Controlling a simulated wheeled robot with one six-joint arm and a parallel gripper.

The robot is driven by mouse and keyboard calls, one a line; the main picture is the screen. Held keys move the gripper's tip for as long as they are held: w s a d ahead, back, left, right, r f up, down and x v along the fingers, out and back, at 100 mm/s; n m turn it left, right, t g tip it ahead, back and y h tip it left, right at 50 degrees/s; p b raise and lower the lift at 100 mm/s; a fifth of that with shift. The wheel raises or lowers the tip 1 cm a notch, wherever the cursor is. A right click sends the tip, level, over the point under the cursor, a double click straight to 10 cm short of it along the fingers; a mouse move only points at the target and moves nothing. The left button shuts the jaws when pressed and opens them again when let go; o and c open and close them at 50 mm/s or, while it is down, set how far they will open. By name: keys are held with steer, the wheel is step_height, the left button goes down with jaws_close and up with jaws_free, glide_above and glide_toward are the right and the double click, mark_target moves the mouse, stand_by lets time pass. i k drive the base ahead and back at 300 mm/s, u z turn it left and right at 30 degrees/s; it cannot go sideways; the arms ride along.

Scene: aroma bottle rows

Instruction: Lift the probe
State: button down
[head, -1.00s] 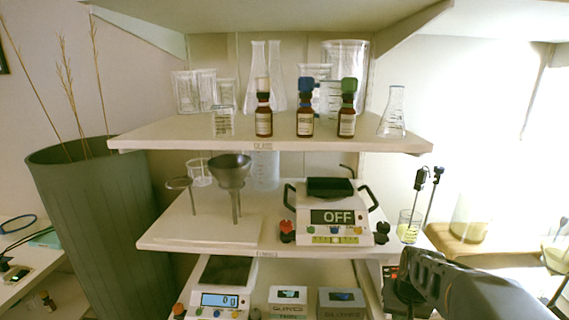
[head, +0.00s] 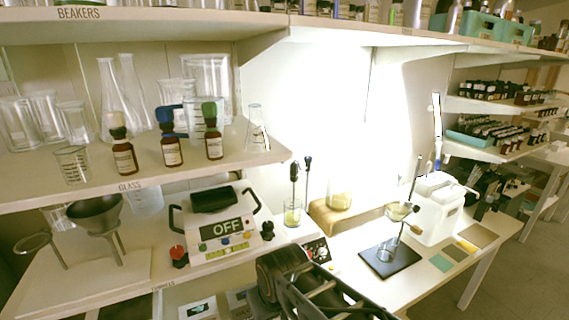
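A thin probe with a black top (head: 294,172) stands upright with its lower end in a small glass beaker (head: 292,214) holding yellowish liquid. A second dark-topped rod (head: 307,165) stands just right of it. Both are right of the middle shelf's scale, near the bright wall. My gripper (head: 285,275) is at the bottom centre, in front of and below the beaker, and apart from the probe. Its fingers are foreshortened and dark, so I cannot tell whether they are apart. I see nothing held in it.
A white scale reading OFF (head: 222,228) is left of the beaker. A small control panel (head: 317,252) shows behind my gripper. A wooden block (head: 335,213) carries a jar. A black stand base (head: 390,257) holds glassware on the right table. Brown bottles (head: 171,150) line the shelf above.

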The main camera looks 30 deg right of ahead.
mark_target(294, 167)
steer(key=k, duration=0.5)
steer(key=z, duration=1)
steer(key=i, duration=0.65)
steer(key=u, duration=0.9)
